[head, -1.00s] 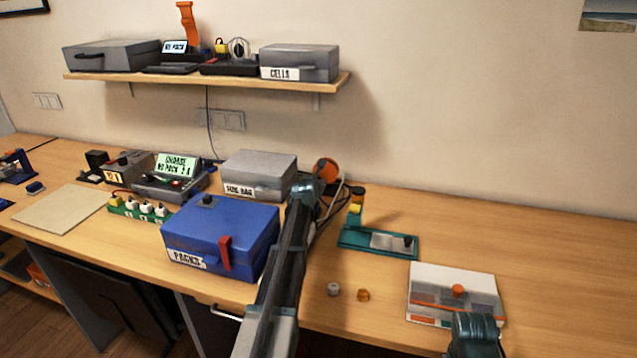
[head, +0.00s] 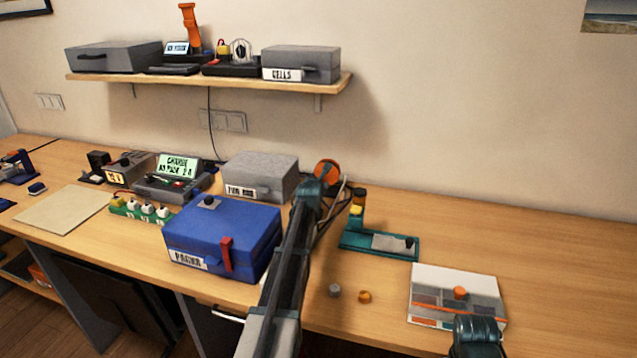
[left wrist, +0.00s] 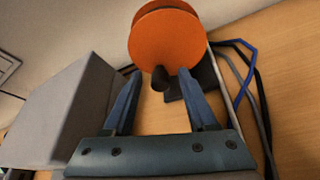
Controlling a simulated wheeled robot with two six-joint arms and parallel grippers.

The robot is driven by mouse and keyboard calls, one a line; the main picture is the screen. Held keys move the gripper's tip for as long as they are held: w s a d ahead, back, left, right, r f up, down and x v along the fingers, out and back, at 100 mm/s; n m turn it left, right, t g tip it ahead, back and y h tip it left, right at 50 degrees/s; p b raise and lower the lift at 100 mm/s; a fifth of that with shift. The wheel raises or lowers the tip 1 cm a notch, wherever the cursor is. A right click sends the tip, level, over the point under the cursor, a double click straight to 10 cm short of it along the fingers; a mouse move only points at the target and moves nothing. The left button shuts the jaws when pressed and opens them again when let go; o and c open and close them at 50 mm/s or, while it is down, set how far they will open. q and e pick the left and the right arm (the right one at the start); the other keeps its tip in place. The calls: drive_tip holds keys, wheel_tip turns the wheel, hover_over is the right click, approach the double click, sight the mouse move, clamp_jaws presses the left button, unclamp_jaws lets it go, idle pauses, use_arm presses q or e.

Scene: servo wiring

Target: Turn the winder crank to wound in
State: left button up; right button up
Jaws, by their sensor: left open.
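The winder is an orange disc (head: 327,172) on a dark stand, at the back of the bench beside the grey box. In the left wrist view the orange disc (left wrist: 168,38) fills the upper middle. A dark crank knob (left wrist: 160,78) shows at its lower edge, between and beyond my fingertips. My left gripper (left wrist: 160,75) is open, its two blue fingers pointing at the disc; I cannot tell whether they touch it. In the head view my left arm hides the lower part of the winder. My right arm's teal link shows at the bottom right, but its fingers are out of sight.
The grey box (head: 262,176) stands close to the left of the winder. Loose cables (left wrist: 240,75) run down its right side. The blue case (head: 220,240) is in front, left of my arm. A teal fixture (head: 380,243) and a parts box (head: 457,296) lie to the right.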

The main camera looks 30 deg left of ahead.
use_arm(q)
drive_tip(key=p+v, duration=0.4)
drive_tip(key=v, duration=0.9)
drive_tip(key=shift+s+d+r+p, duration=0.15)
drive_tip(key=shift+s+p, duration=0.2)
drive_tip(key=shift+p, duration=0.05)
